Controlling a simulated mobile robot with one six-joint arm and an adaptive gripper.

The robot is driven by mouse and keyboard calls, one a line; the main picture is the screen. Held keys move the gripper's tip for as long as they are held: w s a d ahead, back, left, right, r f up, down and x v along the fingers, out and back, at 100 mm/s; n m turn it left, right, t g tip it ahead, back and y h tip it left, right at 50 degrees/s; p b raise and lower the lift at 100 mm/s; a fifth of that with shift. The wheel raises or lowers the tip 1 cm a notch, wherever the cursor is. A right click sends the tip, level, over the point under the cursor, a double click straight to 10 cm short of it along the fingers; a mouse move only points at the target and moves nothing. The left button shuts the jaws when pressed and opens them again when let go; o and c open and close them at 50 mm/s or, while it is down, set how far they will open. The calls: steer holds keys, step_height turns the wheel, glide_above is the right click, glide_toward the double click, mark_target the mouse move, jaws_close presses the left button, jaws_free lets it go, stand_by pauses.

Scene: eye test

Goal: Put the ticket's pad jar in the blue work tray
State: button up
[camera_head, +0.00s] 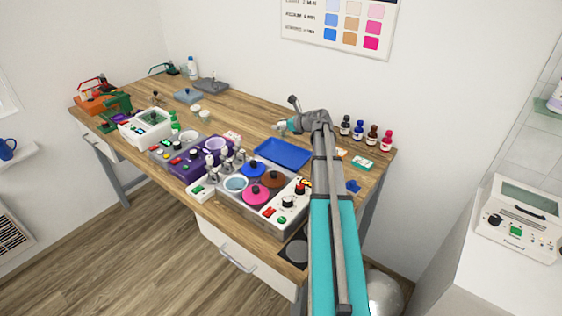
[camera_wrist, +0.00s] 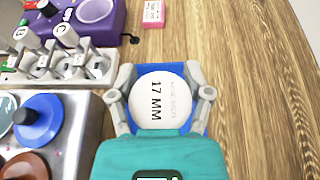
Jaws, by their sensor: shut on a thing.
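My gripper (camera_wrist: 160,98) is shut on a white round jar (camera_wrist: 160,100), whose lid reads "17 MM" with smaller, unclear print beside it. In the wrist view the blue work tray (camera_wrist: 125,76) shows around and beneath the jar, mostly hidden by it and by my gripper. In the head view the tray (camera_head: 283,153) lies on the wooden bench, and my gripper (camera_head: 283,126) is near its far side; the jar is hard to make out there. I cannot tell the height of the jar over the tray. No ticket can be read for certain.
A grey machine with blue, brown and pink discs (camera_head: 256,193) stands in front of the tray. A purple unit (camera_head: 195,162) is to its left, and a small pink box (camera_wrist: 153,13) lies nearby. Several dark bottles (camera_head: 358,130) stand at the back right. Bare bench lies behind the tray.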

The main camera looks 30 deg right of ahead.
steer(key=shift+f, duration=0.1)
steer(key=b, duration=0.6)
glide_above(280, 156)
step_height(280, 156, down, 6)
steer(key=shift+w+f, duration=0.1)
steer(key=shift+w, duration=0.05)
stand_by(0.5)
steer(key=shift+f+b, duration=1.8)
steer(key=shift+b, duration=0.2)
steer(key=o, duration=1.2)
steer(key=shift+d+r, duration=0.1)
steer(key=p+v, duration=0.4)
steer(key=v, duration=0.7)
steer(key=shift+s+d+r+p, duration=0.15)
steer(key=shift+s+p, duration=0.15)
steer(key=shift+s, duration=0.15)
